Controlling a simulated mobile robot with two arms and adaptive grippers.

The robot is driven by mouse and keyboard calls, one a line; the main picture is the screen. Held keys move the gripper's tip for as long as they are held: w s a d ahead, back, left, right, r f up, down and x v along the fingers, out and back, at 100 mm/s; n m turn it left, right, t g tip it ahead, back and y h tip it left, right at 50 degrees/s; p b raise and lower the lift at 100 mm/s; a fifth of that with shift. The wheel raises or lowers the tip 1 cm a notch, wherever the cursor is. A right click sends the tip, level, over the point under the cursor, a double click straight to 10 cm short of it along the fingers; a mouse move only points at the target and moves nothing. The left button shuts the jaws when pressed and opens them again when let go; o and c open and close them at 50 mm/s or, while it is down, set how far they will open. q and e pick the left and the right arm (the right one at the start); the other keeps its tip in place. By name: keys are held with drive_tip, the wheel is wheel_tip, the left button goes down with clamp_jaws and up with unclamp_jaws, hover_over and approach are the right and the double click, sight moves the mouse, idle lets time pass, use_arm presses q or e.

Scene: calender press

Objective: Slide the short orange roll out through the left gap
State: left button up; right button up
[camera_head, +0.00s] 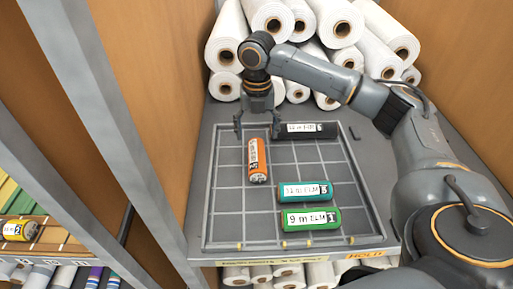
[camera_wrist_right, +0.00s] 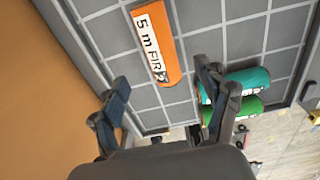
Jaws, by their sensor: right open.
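The short orange roll (camera_head: 258,162) lies on the gridded tray, its long side running from back to front. Its white label reads "5 m FIR" in the right wrist view (camera_wrist_right: 152,42). My right gripper (camera_head: 258,127) is open and empty, at the roll's far end with one finger to each side. Its two fingers also show in the right wrist view (camera_wrist_right: 166,92), apart from the roll. The tray's rim (camera_head: 211,195) runs along the left side. I cannot make out the left gap clearly. My left gripper is not in view.
A teal roll (camera_head: 297,191) and a green roll (camera_head: 296,219) lie crosswise at the front right. A black roll (camera_head: 292,131) lies crosswise at the back. White rolls (camera_head: 335,22) are stacked behind. A wooden wall (camera_head: 150,75) stands at the left. The tray's front left is clear.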

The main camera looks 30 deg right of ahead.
sight(257, 153)
wheel_tip(257, 153, down, 9)
drive_tip(key=shift+f+p, duration=0.1)
drive_tip(key=shift+p, duration=0.5)
drive_tip(key=shift+c, duration=0.3)
drive_tip(key=c, duration=1.2)
drive_tip(key=shift+s+a+r, duration=0.1)
drive_tip(key=shift+s+a, duration=0.8)
drive_tip(key=shift+s, duration=0.5)
drive_tip(key=shift+s+a+r, duration=0.1)
drive_tip(key=shift+s+a, duration=0.75)
drive_tip(key=shift+s, duration=0.55)
drive_tip(key=shift+s+a, duration=0.9)
drive_tip(key=shift+s, duration=0.5)
drive_tip(key=shift+s+a, duration=0.85)
drive_tip(key=shift+s, duration=0.55)
drive_tip(key=shift+s+a, duration=0.9)
drive_tip(key=shift+s, duration=0.55)
drive_tip(key=shift+s+a, duration=0.85)
drive_tip(key=shift+s, duration=0.55)
